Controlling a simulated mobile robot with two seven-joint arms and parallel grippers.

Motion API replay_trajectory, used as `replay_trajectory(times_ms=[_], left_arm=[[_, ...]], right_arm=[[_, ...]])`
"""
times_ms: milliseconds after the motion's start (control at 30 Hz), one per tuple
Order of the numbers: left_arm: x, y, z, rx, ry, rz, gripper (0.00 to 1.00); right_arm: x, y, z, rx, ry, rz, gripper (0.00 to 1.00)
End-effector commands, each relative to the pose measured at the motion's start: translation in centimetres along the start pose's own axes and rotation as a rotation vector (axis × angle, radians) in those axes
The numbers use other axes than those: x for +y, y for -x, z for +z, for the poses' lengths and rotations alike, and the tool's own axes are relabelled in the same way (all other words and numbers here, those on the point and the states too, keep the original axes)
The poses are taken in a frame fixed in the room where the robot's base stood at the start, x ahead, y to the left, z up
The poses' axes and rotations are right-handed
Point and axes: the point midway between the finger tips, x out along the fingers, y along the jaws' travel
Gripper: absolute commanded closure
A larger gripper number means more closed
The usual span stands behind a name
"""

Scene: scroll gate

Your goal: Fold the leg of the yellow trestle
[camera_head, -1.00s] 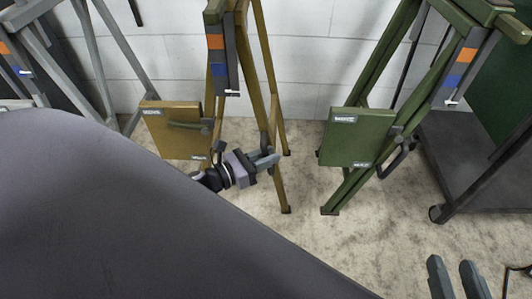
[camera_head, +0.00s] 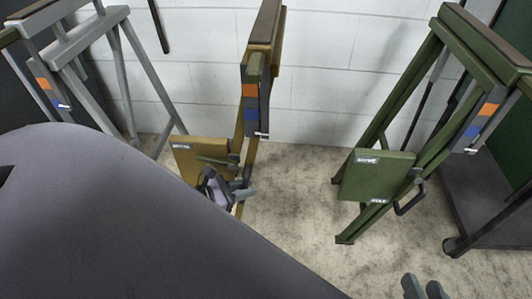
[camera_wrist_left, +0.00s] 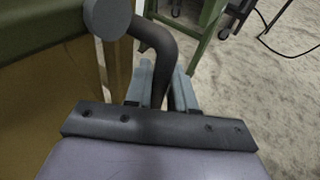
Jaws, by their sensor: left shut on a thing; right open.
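The yellow trestle (camera_head: 265,28) stands near the back wall, left of centre. Its legs now look close together, nearly in line. A yellow panel (camera_head: 190,150) with a bar across it hangs low on it. My left gripper (camera_head: 240,193) is beside the panel's lower right. In the left wrist view my left gripper (camera_wrist_left: 163,92) is shut on a dark curved handle (camera_wrist_left: 158,42), with a yellow surface (camera_wrist_left: 60,100) close on its left. My arm hides the trestle's feet. My right gripper (camera_head: 422,288) is open and empty at the bottom edge.
A green trestle (camera_head: 400,85) with spread legs and its own panel (camera_head: 375,176) stands to the right. A grey trestle (camera_head: 125,75) stands at the left. A dark cart (camera_head: 482,185) is at the far right. Bare floor (camera_head: 300,190) lies between the yellow and green trestles.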

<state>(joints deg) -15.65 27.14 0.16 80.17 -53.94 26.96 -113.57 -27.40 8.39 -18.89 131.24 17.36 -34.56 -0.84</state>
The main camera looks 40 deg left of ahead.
Motion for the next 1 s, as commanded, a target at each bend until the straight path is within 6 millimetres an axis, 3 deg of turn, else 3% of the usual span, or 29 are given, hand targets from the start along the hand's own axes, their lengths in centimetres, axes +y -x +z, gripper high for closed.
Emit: replay_trajectory(times_ms=[133, 467, 500, 833, 1000], left_arm=[[0.9, 1.4, -0.1, 0.039, -0.023, 0.003, 1.0], [1.2, 1.6, -0.4, 0.047, -0.03, 0.008, 1.0], [1.2, 1.7, -0.4, 0.047, -0.03, 0.008, 0.71], [1.1, 1.6, -0.2, 0.043, -0.028, 0.008, 0.71], [1.1, 3.1, -0.2, 0.045, -0.027, 0.008, 0.71]], right_arm=[[-0.1, 0.1, -0.2, -0.015, -0.007, 0.004, 0.57], [0.0, 0.1, -0.1, -0.018, -0.007, 0.006, 0.57], [0.0, 0.1, -0.1, -0.018, -0.007, 0.006, 0.57], [0.0, 0.1, -0.1, -0.017, -0.007, 0.007, 0.57], [0.0, 0.3, -0.5, -0.017, 0.004, 0.014, 0.57]])
